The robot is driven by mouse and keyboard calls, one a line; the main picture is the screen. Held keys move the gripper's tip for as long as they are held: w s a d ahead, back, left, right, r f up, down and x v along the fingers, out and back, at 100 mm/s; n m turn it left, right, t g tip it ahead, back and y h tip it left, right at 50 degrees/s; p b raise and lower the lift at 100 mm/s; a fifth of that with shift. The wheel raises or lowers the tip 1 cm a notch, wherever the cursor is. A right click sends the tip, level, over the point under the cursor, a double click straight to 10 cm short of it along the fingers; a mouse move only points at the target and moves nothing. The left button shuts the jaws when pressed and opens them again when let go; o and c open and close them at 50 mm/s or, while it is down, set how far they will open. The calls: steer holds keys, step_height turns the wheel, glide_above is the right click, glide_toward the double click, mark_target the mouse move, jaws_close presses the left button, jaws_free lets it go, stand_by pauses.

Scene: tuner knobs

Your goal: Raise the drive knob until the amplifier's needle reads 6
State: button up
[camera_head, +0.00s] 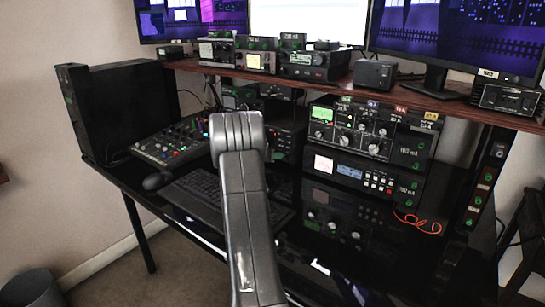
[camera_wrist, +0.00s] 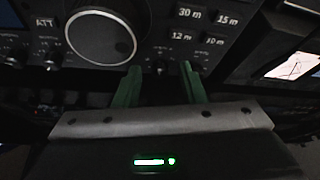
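In the wrist view my gripper (camera_wrist: 161,70) has two green fingers apart, pointing at a dark radio panel. A small dark knob (camera_wrist: 160,68) shows in the gap between the fingertips, with space on both sides; its label is not readable, so I cannot tell if it is the drive knob. A pale lit meter (camera_wrist: 295,66) with a thin dark needle is at the right; its scale is too blurred to read. In the head view a unit with a pale meter (camera_head: 324,163) sits on the desk, perhaps the amplifier. My arm hides my fingertips there.
A large round dial (camera_wrist: 101,37) is just left of the fingers in the wrist view. Band buttons (camera_wrist: 190,13) are above right. In the head view a keyboard (camera_head: 196,197) and a mixer (camera_head: 178,139) lie left of my arm, and a shelf (camera_head: 420,101) overhangs the radios.

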steer(key=p+v, duration=0.1)
steer(key=v, duration=1.2)
steer(key=shift+s+a+r, duration=0.2)
steer(key=shift+s+a, duration=0.05)
steer(key=shift+r+p, duration=0.1)
steer(key=shift+p, duration=0.4)
stand_by(0.6)
steer(key=a+n+h+p, duration=0.1)
steer(key=p, duration=0.4)
steer(key=w+f+n+h+p, duration=0.1)
steer(key=n+p, duration=0.1)
steer(key=p, duration=0.4)
steer(key=a+n+g+p, duration=0.1)
steer(key=p, duration=0.4)
steer(key=shift+w+a+f+n+h, duration=0.3)
steer(key=shift+a+n+h, duration=0.05)
steer(key=shift+n+h, duration=0.05)
steer(key=shift+f+p, duration=0.3)
steer(key=shift+p, duration=0.15)
steer(key=shift+w+d+f, duration=0.1)
steer(key=shift+d+f, duration=0.05)
steer(key=shift+d, duration=0.05)
steer(key=p+x, duration=0.1)
steer(key=x, duration=1.2)
steer(key=shift+d+p, duration=0.2)
steer(key=shift+p, duration=0.2)
